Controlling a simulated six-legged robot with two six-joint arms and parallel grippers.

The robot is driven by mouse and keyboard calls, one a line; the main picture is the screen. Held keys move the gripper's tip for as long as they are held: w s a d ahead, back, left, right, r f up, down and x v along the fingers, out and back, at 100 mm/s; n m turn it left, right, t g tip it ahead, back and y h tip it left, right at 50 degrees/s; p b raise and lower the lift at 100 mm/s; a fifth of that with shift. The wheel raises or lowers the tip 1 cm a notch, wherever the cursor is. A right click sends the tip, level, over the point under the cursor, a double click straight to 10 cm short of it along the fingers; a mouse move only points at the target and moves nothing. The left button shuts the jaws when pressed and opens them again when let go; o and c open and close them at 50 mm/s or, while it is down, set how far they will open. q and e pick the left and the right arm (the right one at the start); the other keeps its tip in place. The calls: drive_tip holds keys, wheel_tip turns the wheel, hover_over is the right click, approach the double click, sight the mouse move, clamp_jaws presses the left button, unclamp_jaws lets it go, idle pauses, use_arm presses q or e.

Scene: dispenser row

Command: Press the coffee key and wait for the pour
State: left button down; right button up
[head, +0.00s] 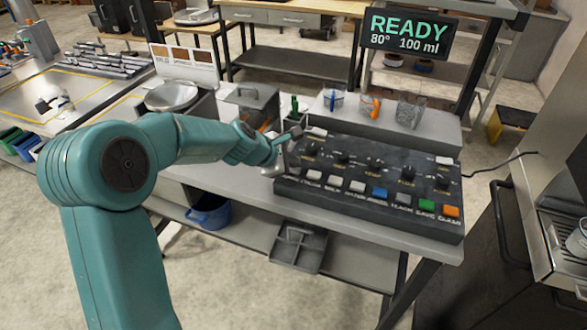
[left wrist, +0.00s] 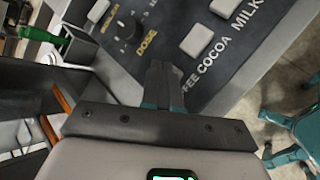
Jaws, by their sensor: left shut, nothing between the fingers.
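The dark control panel (head: 370,175) lies on the table with a row of keys along its front. I cannot tell whether the fingers touch anything. The display (head: 410,32) reads READY, 80°, 100 ml. My right gripper is not in view.
Knobs (head: 375,162) stand behind the keys. Cups (head: 410,108) stand on a shelf behind the panel. A green-handled item (left wrist: 72,45) is near the gripper. A metal bowl (head: 172,95) is to the left. A machine with a cup (head: 577,240) is at the right edge.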

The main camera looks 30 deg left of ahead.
use_arm(q)
drive_tip(key=shift+f, duration=0.3)
drive_tip(key=shift+r, duration=0.15)
idle(0.4)
drive_tip(key=shift+r+p, duration=0.75)
wheel_tip(320, 180, up, 5)
drive_tip(key=p, duration=0.5)
drive_tip(key=shift+r, duration=0.1)
